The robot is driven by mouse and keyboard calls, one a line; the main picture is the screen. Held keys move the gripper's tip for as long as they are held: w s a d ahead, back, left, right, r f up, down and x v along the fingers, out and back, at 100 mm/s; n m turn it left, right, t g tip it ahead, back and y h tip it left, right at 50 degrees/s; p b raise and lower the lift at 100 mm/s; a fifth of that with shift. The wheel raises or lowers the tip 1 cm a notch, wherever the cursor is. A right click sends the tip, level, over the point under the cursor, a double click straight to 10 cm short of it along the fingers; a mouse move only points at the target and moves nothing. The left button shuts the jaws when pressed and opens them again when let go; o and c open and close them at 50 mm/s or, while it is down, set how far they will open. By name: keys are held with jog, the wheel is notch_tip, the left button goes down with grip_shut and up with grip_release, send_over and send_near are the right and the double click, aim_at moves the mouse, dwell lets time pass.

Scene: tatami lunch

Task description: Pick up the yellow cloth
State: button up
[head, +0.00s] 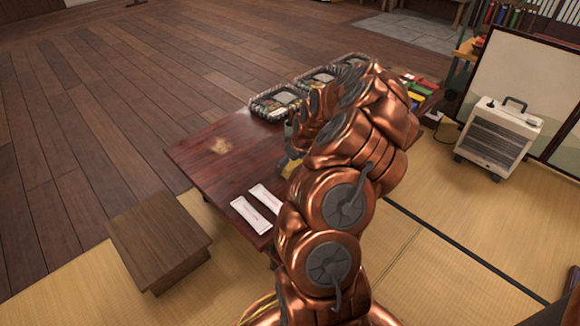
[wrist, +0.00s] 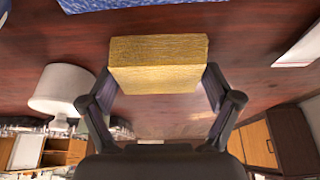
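The yellow cloth (wrist: 158,62) is a thick folded block on the dark red wooden table (wrist: 245,75). In the wrist view it lies between the tips of my gripper (wrist: 161,82), with one finger at each side. The fingers are spread wide and sit close to the cloth's sides; I cannot tell whether they touch it. In the head view only a small yellow part of the cloth (head: 291,168) shows, and my copper arm hides most of my gripper and the table around it.
A white cup-like thing (wrist: 62,90) stands left of the cloth in the wrist view. Two white packets (head: 251,215) lie near the table's front edge. Trays of food (head: 275,102) stand at the back. A tan patch (head: 221,146) marks the left tabletop. A wooden stool (head: 158,235) stands in front.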

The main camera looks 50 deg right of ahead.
jog(key=c, duration=0.4)
jog(key=shift+r, duration=0.1)
notch_tip(320, 180, up, 10)
jog(key=p, duration=0.3)
jog(key=shift+p, duration=0.35)
